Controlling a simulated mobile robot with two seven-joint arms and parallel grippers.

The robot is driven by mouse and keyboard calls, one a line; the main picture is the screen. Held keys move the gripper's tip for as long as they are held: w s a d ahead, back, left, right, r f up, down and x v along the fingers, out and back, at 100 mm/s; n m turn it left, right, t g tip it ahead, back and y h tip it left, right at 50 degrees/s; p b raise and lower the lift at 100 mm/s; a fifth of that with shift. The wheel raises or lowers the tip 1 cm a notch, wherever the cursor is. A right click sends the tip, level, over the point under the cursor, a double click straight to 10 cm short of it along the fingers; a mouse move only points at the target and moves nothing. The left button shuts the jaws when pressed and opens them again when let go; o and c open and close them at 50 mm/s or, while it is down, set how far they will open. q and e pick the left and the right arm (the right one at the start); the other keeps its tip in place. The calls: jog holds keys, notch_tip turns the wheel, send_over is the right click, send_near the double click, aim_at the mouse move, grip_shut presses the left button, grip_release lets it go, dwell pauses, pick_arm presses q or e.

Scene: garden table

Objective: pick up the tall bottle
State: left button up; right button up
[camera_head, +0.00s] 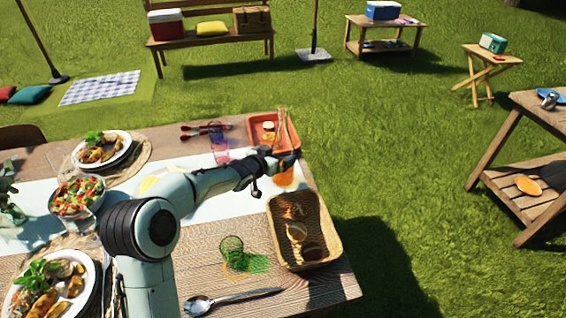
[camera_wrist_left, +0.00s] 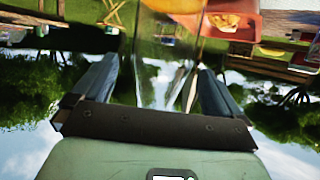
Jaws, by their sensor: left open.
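The tall bottle (camera_head: 283,130) is clear glass with orange at its lower part. It stands upright near the far right end of the table, in front of the orange tray. My left gripper (camera_head: 285,160) is at the bottle's middle height, reaching in from the left. In the left wrist view, the clear bottle (camera_wrist_left: 168,50) shows between the two spread fingers of the gripper (camera_wrist_left: 155,82). The fingers are open around it; I cannot tell whether either touches the glass. My right gripper is in neither view.
An orange tray (camera_head: 258,118) with a small jar lies behind the bottle. A wicker basket (camera_head: 276,218) sits in front of it, with a green glass (camera_head: 232,248) to its left. A pink glass (camera_head: 219,152) stands behind my forearm. Open grass lies beyond the table's right edge.

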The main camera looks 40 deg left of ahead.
aim_at(283, 152)
pick_arm(q)
jog(key=x, duration=0.2)
jog(key=f+b+x, duration=0.1)
jog(key=x, duration=0.2)
jog(key=shift+s+a, duration=0.1)
jog(key=shift+s, duration=0.15)
jog(key=shift+w, duration=0.35)
jog(key=c, duration=1)
jog(key=shift+r, duration=0.15)
jog(key=c, duration=0.5)
jog(key=shift+o, duration=0.2)
jog(key=shift+r, duration=0.15)
